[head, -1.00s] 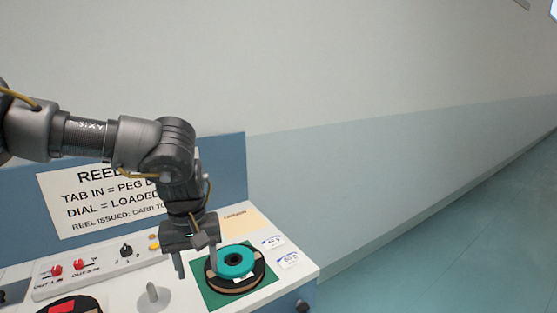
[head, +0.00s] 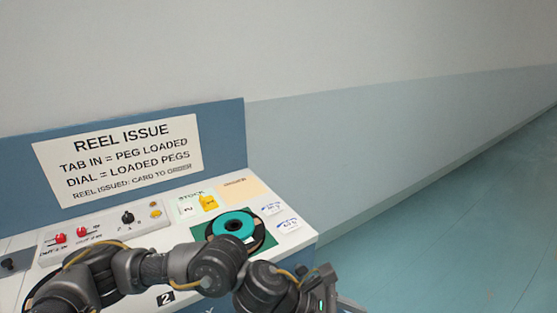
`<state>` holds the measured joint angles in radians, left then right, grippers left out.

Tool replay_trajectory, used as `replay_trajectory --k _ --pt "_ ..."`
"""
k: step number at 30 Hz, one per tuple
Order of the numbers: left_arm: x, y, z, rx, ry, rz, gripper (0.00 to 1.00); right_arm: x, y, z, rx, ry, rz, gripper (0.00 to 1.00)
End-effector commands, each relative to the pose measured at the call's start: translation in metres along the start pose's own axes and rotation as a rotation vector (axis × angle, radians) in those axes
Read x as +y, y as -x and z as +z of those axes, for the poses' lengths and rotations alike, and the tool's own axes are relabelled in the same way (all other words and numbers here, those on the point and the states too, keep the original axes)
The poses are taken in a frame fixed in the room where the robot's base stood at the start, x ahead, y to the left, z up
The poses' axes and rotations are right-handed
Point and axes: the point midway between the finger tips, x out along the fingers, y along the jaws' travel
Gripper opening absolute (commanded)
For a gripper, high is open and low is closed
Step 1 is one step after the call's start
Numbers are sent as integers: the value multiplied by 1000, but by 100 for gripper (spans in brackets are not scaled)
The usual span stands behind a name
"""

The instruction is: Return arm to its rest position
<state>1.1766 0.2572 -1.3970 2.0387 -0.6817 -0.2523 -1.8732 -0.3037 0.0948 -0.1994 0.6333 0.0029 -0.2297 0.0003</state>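My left arm reaches in along the bottom of the head view, low in front of the station. My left gripper (head: 343,303) is at the bottom, right of the station's front corner, cut off by the picture's edge. A thin grey finger shows, but the opening cannot be made out and I see nothing held. A teal reel (head: 232,224) on a black and tan base rests on the green pad at the station's right, apart from the gripper and partly covered by my arm. My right gripper is not in view.
The white station top (head: 290,241) carries red switches (head: 60,239), a black dial (head: 127,217), a yellow piece (head: 208,202) and white cards (head: 287,224). A sign (head: 118,160) stands on the blue back panel (head: 226,140). Open floor (head: 480,220) lies to the right.

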Motion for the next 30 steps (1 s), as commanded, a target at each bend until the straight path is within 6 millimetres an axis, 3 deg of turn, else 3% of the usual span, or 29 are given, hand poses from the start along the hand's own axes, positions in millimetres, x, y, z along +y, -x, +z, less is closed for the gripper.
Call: replay_trajectory --k 3,5,8,10,14,15,17,20,21,24,30 --pt "1 -3 28 -217 419 103 51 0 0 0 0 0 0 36" --pt "10 3 34 -320 645 155 51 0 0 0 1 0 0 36" --pt "29 22 28 -489 1042 238 51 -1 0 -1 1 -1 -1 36" --pt "42 40 11 -608 1331 296 51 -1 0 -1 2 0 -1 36" --pt "56 77 -51 -830 1879 420 51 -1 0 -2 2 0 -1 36" --pt "55 89 -76 -902 2047 464 51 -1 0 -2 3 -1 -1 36" --pt "47 106 -118 -1015 2295 536 51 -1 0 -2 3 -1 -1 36" --pt "18 134 -189 -1217 2672 685 51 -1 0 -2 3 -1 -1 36" --pt "2 144 -215 1274 -2741 -734 51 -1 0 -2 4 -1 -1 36" --pt "-39 165 -264 1187 -2420 -725 51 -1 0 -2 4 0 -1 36" --pt "-111 192 -322 1089 -1976 -721 51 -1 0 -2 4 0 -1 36"
